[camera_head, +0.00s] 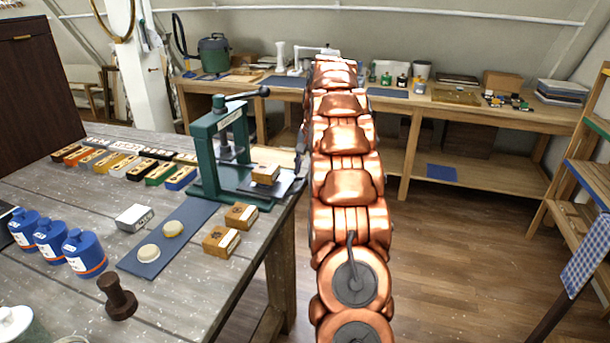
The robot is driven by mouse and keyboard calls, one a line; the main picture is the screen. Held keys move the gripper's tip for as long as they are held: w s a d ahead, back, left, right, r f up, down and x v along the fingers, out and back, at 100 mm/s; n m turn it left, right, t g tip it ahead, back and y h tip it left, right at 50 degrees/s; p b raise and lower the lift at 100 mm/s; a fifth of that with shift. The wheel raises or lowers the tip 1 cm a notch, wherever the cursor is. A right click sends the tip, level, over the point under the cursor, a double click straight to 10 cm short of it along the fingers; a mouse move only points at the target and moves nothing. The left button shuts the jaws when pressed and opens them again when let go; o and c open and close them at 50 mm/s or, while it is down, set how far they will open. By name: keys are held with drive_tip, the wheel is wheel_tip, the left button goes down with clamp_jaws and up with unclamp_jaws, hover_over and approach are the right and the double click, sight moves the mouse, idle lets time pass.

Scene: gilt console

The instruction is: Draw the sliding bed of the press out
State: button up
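The green press (204,155) stands near the right edge of the grey wooden table (85,185). Its lever with a black knob (264,91) points to the right at the top. The dark flat sliding bed (285,188) lies low at the press's right side, with a wooden block (265,174) on it. My copper arm rises in front of the room, right of the table. My gripper (301,152) is a small dark shape at the arm's left edge, just above the bed's right end. Its fingers are mostly hidden, so I cannot tell their opening or contact.
Two wooden blocks (221,242) and two pale discs (147,252) lie in front of the press, some on a blue mat (185,228). Blue jars (83,252), a brown stamp (117,298) and a row of coloured boxes (160,173) stand left. Floor right of my arm is clear.

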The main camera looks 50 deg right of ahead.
drive_tip(key=shift+s+d+r, duration=0.1)
drive_tip(key=shift+s+r, duration=0.05)
drive_tip(key=shift+r, duration=0.65)
drive_tip(key=shift+s+d+r, duration=0.1)
drive_tip(key=shift+r, duration=0.75)
drive_tip(key=shift+s+d+r, duration=0.1)
drive_tip(key=shift+s+r, duration=0.05)
drive_tip(key=shift+r, duration=0.65)
drive_tip(key=s+a+r+n+g+p, duration=0.1)
drive_tip(key=s+a+n, duration=0.25)
drive_tip(key=a, duration=1.15)
drive_tip(key=s+a+r+n+g+p, duration=0.1)
drive_tip(key=s+a+n, duration=0.3)
drive_tip(key=a, duration=1)
drive_tip(key=s+a+f+n, duration=0.1)
drive_tip(key=s+a, duration=0.3)
drive_tip(key=s, duration=0.4)
drive_tip(key=s+a+f+n+g+p, duration=0.1)
drive_tip(key=s+a+f, duration=0.3)
drive_tip(key=s, duration=0.5)
drive_tip(key=s+a+f+n+h, duration=0.1)
drive_tip(key=s+a+f+n, duration=0.2)
drive_tip(key=s+a, duration=0.2)
drive_tip(key=s, duration=0.3)
drive_tip(key=shift+s+g+p, duration=0.25)
drive_tip(key=shift+g+p, duration=0.05)
drive_tip(key=shift+f, duration=0.1)
